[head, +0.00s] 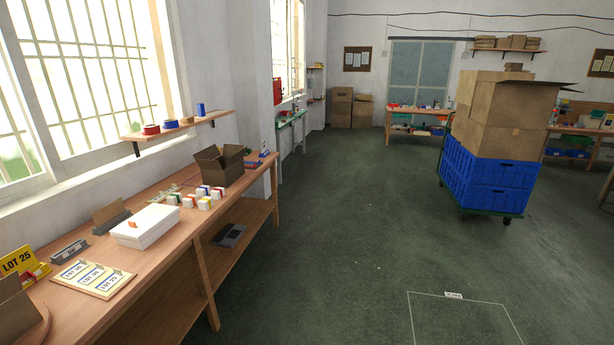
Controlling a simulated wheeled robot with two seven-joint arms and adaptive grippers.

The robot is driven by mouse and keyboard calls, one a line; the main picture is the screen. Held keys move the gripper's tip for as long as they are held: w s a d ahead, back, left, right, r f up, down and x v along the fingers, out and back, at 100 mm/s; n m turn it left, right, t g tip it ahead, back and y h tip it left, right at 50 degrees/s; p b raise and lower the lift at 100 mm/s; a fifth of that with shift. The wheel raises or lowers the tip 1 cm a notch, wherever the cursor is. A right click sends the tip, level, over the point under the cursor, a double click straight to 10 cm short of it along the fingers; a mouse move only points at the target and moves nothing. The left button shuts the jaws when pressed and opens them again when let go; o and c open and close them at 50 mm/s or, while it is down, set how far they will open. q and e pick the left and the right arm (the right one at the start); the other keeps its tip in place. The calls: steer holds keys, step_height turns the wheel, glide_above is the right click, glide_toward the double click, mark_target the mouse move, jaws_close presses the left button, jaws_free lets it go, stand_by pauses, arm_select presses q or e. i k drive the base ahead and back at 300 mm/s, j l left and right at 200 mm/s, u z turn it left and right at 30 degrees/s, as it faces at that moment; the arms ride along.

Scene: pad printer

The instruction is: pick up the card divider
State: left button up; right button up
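A flat brown card piece (107,209), which looks like the card divider, stands tilted at a dark grey holder (111,223) on the wooden workbench (182,237) at the left. It is behind the white box (147,227), on the window side; its lower edge is hidden by the holder. I cannot tell for certain that it is the divider. Neither of my grippers shows in the head view.
The bench also bears a yellow LOT 25 sign (20,262), a tray of lot cards (92,278), several small boxes (204,201) and an open carton (220,165). A cart with blue crates (487,181) stands right. The floor between is clear.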

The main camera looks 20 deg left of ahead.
mark_target(109, 212)
steer(key=i+l+u, duration=0.25)
steer(key=i+u, duration=0.25)
steer(key=i+l+u, duration=0.45)
steer(key=i+l, duration=0.1)
steer(key=i, duration=0.1)
